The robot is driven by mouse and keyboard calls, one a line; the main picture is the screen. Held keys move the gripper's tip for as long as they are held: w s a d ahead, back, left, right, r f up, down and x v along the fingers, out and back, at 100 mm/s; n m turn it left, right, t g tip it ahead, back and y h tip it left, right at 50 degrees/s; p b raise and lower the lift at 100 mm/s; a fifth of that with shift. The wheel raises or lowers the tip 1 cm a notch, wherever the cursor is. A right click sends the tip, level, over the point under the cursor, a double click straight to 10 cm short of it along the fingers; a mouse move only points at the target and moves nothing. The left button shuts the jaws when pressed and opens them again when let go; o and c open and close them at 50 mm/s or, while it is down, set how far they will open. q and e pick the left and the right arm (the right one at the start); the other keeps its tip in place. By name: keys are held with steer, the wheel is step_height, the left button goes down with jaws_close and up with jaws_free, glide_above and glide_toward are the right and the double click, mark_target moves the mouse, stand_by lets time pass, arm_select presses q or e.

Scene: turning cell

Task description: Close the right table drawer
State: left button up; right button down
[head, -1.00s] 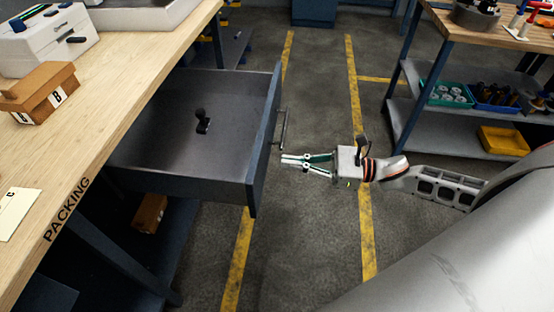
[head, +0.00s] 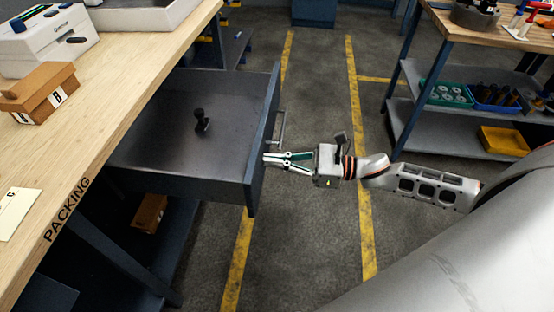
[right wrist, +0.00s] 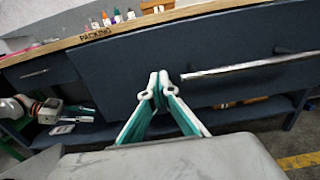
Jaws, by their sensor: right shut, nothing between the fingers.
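The right table drawer (head: 165,165) is pulled out from under the packing table, showing its dark inside. Its dark blue front (head: 262,150) carries a metal bar handle (head: 282,128). The front and handle also show in the right wrist view (right wrist: 255,68). My right gripper (head: 266,158) is shut and empty at the outer side of the drawer front, close to the handle's near end. In the right wrist view its fingertips (right wrist: 157,90) are just left of the handle's end; contact cannot be told. My left gripper (right wrist: 68,120) seems to show at the left there, its fingers unclear.
A small black object (head: 202,121) stands in the drawer. The packing table (head: 120,80) holds a brown box (head: 40,92) and a white case (head: 45,40). A shelved bench (head: 455,130) with bins stands at the right. Floor between them is clear.

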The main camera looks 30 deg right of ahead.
steer(key=b, duration=0.4)
glide_above(154, 159)
steer(key=s+d, duration=0.1)
steer(key=shift+f, duration=0.15)
steer(key=shift+w+a, duration=0.35)
steer(key=shift+a, duration=0.15)
arm_select(q)
steer(key=shift+w+d+f, duration=0.35)
steer(key=shift+d, duration=0.15)
arm_select(e)
steer(key=shift+r, duration=0.25)
arm_select(q)
steer(key=shift+w+r, duration=0.1)
arm_select(e)
steer(key=shift+r, duration=0.1)
